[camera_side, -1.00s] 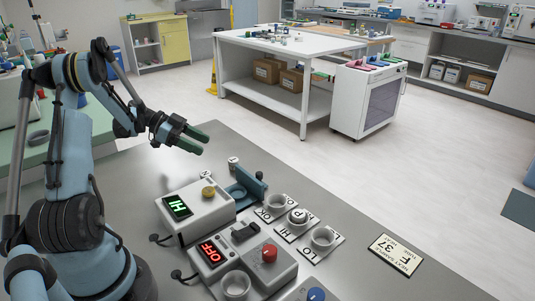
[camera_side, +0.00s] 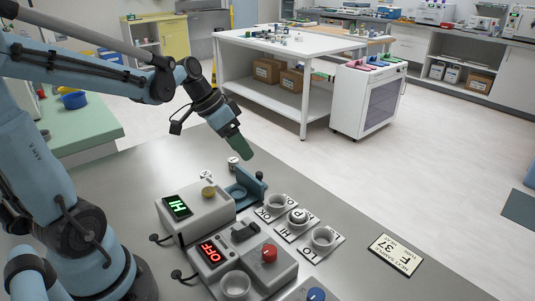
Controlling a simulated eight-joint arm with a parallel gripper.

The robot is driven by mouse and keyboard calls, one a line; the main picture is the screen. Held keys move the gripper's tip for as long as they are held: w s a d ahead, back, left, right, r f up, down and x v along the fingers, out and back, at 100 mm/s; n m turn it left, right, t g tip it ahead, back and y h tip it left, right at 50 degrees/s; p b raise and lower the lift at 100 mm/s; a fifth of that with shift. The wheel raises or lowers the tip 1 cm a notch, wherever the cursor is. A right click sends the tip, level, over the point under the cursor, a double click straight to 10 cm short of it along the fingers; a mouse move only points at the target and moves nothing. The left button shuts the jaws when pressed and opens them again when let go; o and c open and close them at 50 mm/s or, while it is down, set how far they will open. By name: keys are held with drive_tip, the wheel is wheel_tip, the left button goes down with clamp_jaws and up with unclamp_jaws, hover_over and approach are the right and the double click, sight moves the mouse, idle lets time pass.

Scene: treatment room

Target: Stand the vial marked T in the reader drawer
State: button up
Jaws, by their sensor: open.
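The reader (camera_side: 197,212) is a grey box with a green HI display and a yellow knob. Its blue drawer (camera_side: 240,193) stands out on the right side; its round socket looks empty. A small white-topped vial (camera_side: 233,164) stands on the grey table behind the drawer. Another small white-topped piece (camera_side: 206,176) shows behind the reader, partly hidden. The marks on both are too small to read surely, so I cannot tell which is T. My gripper (camera_side: 243,153), with green fingers, points down just above and right of the vial. It is open and appears empty.
Cups marked OK (camera_side: 277,203), HI (camera_side: 297,220) and LO (camera_side: 324,239) stand right of the reader; a vial marked P sits in HI. A second box (camera_side: 240,262) shows OFF, with a red knob and a cup.

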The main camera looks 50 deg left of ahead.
drive_tip(key=s+d+n+t+y, duration=0.2)
drive_tip(key=s+d+y, duration=0.1)
drive_tip(key=s+d, duration=0.3)
drive_tip(key=shift+d, duration=1.1)
drive_tip(key=shift+o, duration=0.4)
drive_tip(key=shift+r, duration=0.1)
